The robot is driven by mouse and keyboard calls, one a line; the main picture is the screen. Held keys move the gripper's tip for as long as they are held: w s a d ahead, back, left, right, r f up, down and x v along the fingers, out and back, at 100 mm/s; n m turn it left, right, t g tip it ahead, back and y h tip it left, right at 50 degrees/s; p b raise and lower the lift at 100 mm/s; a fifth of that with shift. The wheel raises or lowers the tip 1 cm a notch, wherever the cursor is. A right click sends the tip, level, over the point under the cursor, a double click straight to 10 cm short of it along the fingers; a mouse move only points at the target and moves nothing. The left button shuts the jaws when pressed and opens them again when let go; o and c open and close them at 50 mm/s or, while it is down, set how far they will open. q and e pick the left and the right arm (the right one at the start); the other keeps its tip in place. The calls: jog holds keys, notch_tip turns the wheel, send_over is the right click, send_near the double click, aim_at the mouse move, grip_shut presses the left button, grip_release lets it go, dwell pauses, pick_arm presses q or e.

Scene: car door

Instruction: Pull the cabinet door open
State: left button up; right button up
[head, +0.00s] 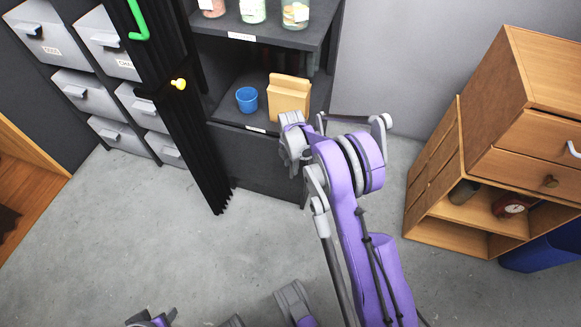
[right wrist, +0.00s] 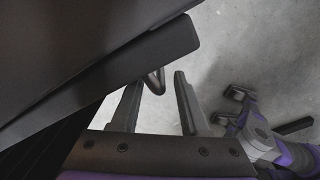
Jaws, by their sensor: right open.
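A dark cabinet (head: 257,162) stands at the back middle in the head view, with open shelves above a plain lower front. A black ribbed panel (head: 190,150) with a yellow knob (head: 179,84) and a green handle (head: 139,22) stands at its left; I cannot tell whether it is the door. My right gripper (head: 291,146) is in front of the cabinet's lower right. In the right wrist view its fingers (right wrist: 160,106) are apart, with a small dark loop (right wrist: 154,82) near the gap, beside a dark panel (right wrist: 150,52). No grip shows. Purple and grey parts (right wrist: 255,138) of mine show at right.
A blue cup (head: 247,99) and tan box (head: 289,97) stand on the shelf, with jars (head: 253,10) above. Grey drawers (head: 88,85) are at left. A wooden cabinet (head: 485,150) and blue bin (head: 548,250) are at right. The grey floor (head: 150,250) between is clear.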

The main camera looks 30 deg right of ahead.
jog(key=shift+f, duration=0.4)
grip_shut()
dwell(1.2)
